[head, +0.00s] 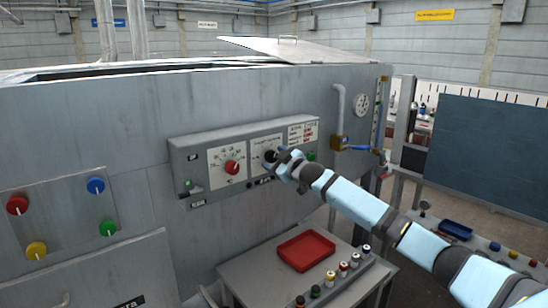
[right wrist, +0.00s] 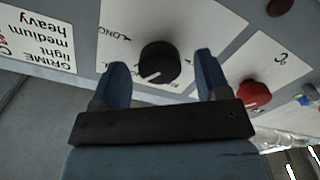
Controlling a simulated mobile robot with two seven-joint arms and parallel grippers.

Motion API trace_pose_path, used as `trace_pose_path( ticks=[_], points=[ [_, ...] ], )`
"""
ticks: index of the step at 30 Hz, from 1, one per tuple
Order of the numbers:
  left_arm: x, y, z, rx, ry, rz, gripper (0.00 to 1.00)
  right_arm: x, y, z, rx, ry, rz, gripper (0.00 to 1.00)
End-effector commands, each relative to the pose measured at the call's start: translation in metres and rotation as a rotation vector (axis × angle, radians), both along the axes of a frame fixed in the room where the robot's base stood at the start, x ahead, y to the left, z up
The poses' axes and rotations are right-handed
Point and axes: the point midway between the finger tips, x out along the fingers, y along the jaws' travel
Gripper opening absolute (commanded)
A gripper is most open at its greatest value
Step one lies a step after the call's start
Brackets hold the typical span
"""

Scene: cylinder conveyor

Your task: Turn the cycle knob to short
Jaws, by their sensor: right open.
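The black cycle knob (right wrist: 159,62) sits on a white label plate in the right wrist view, which is turned upside down. A white mark on its face points to the lower left there. The word LONG shows at the plate's left; other lettering near the knob is too small to read. My right gripper (right wrist: 160,64) is open, one finger on each side of the knob; I cannot tell if they touch it. In the head view the right gripper (head: 281,160) is at the control box and partly covers the black knob (head: 270,156). My left gripper is not in view.
A red knob (head: 232,168) sits left of the black one on the control box (head: 184,158). A GRIME chart (right wrist: 38,45) is beside the plate. Below stands a table with a red tray (head: 306,250) and several small cylinders. A pipe and gauge (head: 361,104) are at right.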

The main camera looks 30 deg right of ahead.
Motion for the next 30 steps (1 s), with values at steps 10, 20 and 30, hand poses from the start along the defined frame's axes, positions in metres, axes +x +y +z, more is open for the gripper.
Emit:
trace_pose_path(
  ticks=[10,20,30],
  points=[
    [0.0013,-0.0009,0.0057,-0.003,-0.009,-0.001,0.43,0.0091,0.001,-0.0003,0.0,0.0,0.0,0.69],
    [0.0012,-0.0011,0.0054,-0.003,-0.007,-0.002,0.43,0.009,0.001,-0.0002,0.0,0.0,0.0,0.2],
    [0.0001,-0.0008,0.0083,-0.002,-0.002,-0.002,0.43,0.009,0.0007,0.0009,-0.053,-0.003,-0.001,0.2]
  ],
)
